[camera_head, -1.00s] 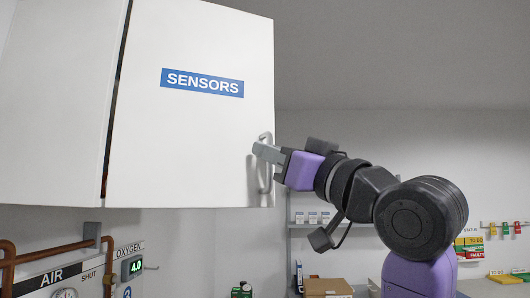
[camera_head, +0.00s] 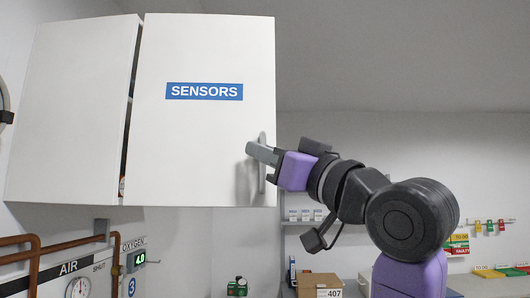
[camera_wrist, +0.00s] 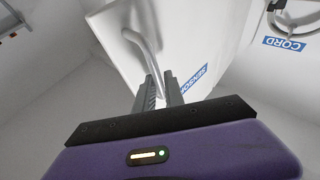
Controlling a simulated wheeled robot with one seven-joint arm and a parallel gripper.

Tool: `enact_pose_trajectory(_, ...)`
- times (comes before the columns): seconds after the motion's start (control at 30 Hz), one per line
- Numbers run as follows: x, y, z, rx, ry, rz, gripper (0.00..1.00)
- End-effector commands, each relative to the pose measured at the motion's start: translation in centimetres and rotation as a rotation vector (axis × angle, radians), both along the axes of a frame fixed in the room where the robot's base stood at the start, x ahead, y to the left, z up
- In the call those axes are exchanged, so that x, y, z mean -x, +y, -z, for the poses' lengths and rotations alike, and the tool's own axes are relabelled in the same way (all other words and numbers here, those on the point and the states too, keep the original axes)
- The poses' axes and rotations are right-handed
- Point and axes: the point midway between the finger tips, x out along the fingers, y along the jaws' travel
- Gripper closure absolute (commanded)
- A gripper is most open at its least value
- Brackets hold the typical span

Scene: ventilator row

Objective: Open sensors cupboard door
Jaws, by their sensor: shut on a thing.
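The sensors cupboard door (camera_head: 200,130) is a white panel with a blue SENSORS label (camera_head: 204,91). My gripper (camera_head: 262,153) is shut on the handle. In the wrist view the handle (camera_wrist: 140,40) runs down between the fingers of my gripper (camera_wrist: 160,92), and part of the SENSORS label (camera_wrist: 193,80) shows beside them. The cupboard's inside is mostly hidden.
Copper pipes (camera_head: 60,250), an AIR gauge (camera_head: 78,288) and an OXYGEN display (camera_head: 137,260) are on the wall below the cupboard. A cardboard box (camera_head: 318,284) stands below my arm. The space right of the door is largely open wall.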

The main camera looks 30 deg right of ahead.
Motion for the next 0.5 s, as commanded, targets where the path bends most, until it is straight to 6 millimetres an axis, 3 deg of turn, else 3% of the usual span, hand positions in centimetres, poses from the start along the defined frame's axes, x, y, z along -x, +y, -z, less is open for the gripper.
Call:
enact_pose_trajectory(0.1,-0.07,0.45,0.0,0.002,0.001,-0.01,1.0)
enact_pose_trajectory(0.13,-0.07,0.45,0.0,0.002,0.001,-0.01,0.8)
enact_pose_trajectory(0.2,-0.06,0.41,-0.01,0.003,0.001,-0.009,0.68)
enact_pose_trajectory(0.5,0.15,0.16,0.09,0.002,0.0,-0.004,0.68)
